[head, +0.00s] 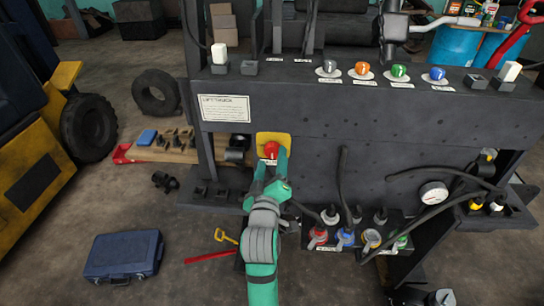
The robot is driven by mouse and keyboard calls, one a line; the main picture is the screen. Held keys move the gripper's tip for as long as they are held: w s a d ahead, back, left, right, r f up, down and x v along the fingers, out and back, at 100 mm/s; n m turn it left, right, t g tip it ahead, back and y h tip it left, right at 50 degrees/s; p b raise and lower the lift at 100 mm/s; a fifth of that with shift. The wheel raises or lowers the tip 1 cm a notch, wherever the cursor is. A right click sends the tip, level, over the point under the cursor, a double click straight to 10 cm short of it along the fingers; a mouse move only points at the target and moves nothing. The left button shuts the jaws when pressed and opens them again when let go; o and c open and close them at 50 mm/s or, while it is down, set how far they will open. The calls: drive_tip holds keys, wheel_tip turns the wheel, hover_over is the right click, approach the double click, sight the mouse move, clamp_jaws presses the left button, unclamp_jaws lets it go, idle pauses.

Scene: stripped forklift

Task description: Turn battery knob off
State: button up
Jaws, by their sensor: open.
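The battery knob (271,149) is red and sits on a yellow plate (266,137) on the front of the dark forklift frame. A small white label shows just below it. The fingers look spread, one on each side of the knob's lower part. I cannot tell whether they touch it. My gripper hides the lower part of the plate and some of the frame under it.
Above, a shelf (450,105) carries several coloured knobs. Hoses and a gauge (433,194) are at the right, above a box of coloured connectors (345,238). A blue case (123,255) and a red bar (210,257) lie on the floor at the left.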

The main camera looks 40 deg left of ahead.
drive_tip(key=v, duration=0.8)
drive_tip(key=shift+w, duration=0.1)
drive_tip(key=s+d+f+m+h, duration=0.3)
drive_tip(key=s+d+f+m, duration=0.15)
drive_tip(key=d+f, duration=0.4)
drive_tip(key=s+d+f+m+h, duration=0.2)
drive_tip(key=s+d+f+m, duration=0.25)
drive_tip(key=d+f, duration=0.4)
drive_tip(key=s+d+f+m+h, duration=0.1)
drive_tip(key=s+d+m+h, duration=0.1)
drive_tip(key=s+d, duration=0.5)
drive_tip(key=s+d+f+m+h, duration=0.2)
drive_tip(key=s+d+m, duration=0.2)
drive_tip(key=s+d, duration=0.3)
drive_tip(key=s, duration=0.5)
drive_tip(key=shift+s+d+f, duration=0.15)
drive_tip(key=shift+d+f, duration=0.1)
